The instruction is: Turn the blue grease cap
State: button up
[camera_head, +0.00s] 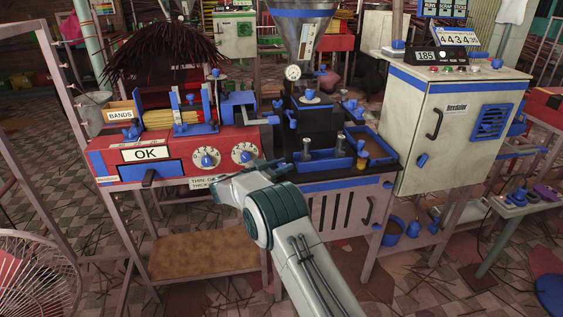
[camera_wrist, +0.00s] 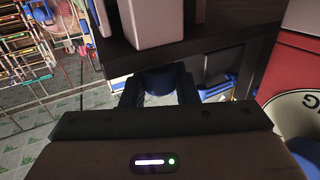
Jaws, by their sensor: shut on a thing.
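The blue grease cap (camera_wrist: 158,82) shows in the wrist view as a dark blue rounded knob under the edge of a black top. My gripper (camera_wrist: 158,97) has one dark finger on each side of the cap and is shut on it. In the head view my gripper (camera_head: 275,168) is at the left edge of the extruder's black table, right of the red machine. The cap cannot be made out there; the gripper and wrist cover that spot.
The red machine (camera_head: 120,168) with dials and an "OK" sign stands close on the left. A blue-rimmed tray (camera_head: 325,165) and small bottle (camera_head: 362,161) are on the black table. A pale cabinet (camera_head: 455,125) stands right, a fan (camera_head: 35,265) lower left.

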jog(key=shift+m+g+h, duration=0.6)
jog(key=shift+g, duration=0.1)
jog(key=o, duration=1)
jog(key=p+v, duration=0.1)
jog(key=v, duration=1.2)
jog(key=shift+s+a+r, duration=0.1)
jog(key=shift+s+a, duration=0.1)
jog(key=shift+a, duration=0.1)
